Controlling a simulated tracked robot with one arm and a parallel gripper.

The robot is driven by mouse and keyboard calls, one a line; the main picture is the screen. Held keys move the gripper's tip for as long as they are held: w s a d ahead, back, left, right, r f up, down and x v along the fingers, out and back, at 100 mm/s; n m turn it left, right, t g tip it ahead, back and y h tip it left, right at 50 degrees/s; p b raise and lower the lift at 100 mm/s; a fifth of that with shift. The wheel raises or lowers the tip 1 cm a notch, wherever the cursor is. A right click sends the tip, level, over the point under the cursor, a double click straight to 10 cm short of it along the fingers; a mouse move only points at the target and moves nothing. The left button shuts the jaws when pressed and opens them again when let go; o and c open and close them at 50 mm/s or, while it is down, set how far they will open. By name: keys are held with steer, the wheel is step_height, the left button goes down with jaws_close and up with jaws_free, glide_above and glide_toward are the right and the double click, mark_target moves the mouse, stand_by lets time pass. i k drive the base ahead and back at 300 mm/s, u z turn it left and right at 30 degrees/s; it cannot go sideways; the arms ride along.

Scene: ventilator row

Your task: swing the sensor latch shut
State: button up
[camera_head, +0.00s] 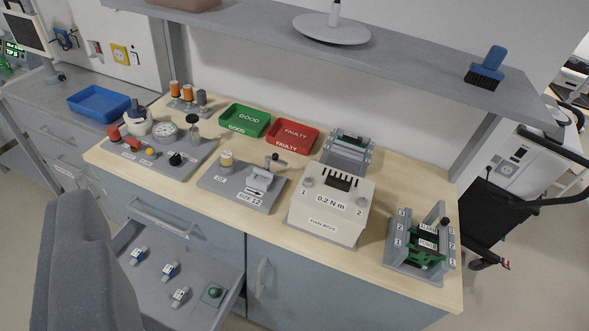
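No part is clearly marked as the sensor latch. A grey fixture plate (232,193) in the middle of the bench carries a light grey clamp-like block (260,178) with a small dark-topped lever (274,160) standing up from it. Whether this is the latch, and whether it is open, I cannot tell.
Green (232,122) and red trays (281,138) are behind. A shelf (400,58) overhangs the bench. A grey, chair-like shape (80,265) blocks the lower left.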

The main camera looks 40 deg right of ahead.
mark_target(274, 158)
steer(key=u, duration=0.55)
steer(key=i, duration=1)
steer(key=z, duration=0.7)
